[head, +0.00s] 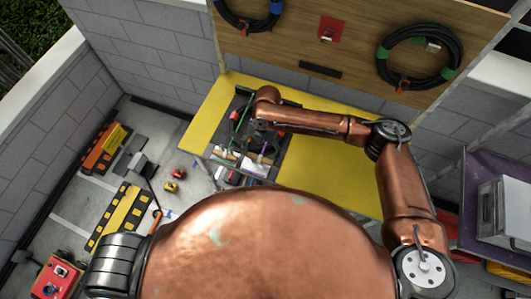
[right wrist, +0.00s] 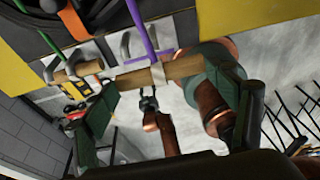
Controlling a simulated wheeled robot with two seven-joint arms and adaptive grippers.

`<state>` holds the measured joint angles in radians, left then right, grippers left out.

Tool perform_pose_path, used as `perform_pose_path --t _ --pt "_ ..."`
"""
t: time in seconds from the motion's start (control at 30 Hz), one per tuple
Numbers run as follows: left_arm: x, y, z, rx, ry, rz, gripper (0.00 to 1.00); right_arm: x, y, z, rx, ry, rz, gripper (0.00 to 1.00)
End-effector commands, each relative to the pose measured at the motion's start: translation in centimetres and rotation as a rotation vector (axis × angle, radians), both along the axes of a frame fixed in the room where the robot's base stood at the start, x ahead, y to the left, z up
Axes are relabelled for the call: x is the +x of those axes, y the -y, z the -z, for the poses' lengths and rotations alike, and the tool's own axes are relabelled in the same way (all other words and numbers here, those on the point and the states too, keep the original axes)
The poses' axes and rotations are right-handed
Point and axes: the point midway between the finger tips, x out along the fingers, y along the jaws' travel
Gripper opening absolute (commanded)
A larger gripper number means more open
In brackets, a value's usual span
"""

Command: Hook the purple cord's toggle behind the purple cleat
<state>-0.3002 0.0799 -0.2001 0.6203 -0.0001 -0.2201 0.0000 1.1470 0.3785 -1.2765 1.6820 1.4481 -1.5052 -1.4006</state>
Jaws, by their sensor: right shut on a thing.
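In the right wrist view, the purple cord (right wrist: 139,30) runs down from the top edge to a tan wooden toggle (right wrist: 135,78). My right gripper (right wrist: 163,78) is shut on this toggle, one dark finger near each end.
The yellow surface (head: 335,175) surrounds the opening. A wooden board (head: 345,55) with coiled cables stands behind. A purple shelf (head: 483,170) is at the right.

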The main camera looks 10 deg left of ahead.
Motion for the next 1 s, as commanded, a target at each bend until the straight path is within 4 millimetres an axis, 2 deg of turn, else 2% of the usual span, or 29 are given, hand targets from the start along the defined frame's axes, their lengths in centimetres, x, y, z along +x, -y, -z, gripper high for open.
perform_pose_path --t 0.37,0.7,1.0 --pt "0.0 0.0 0.0 0.000 0.000 0.000 0.40 -0.1 -0.3 0.0 0.001 -0.002 -0.006 0.55" --pt "0.0 0.0 0.2 0.000 0.000 0.000 0.40 -0.5 -2.6 -0.1 0.001 -0.001 -0.006 0.55" --pt "0.0 0.0 0.2 0.000 0.000 0.000 0.40 -0.5 -2.6 0.0 0.001 -0.002 -0.005 0.55"
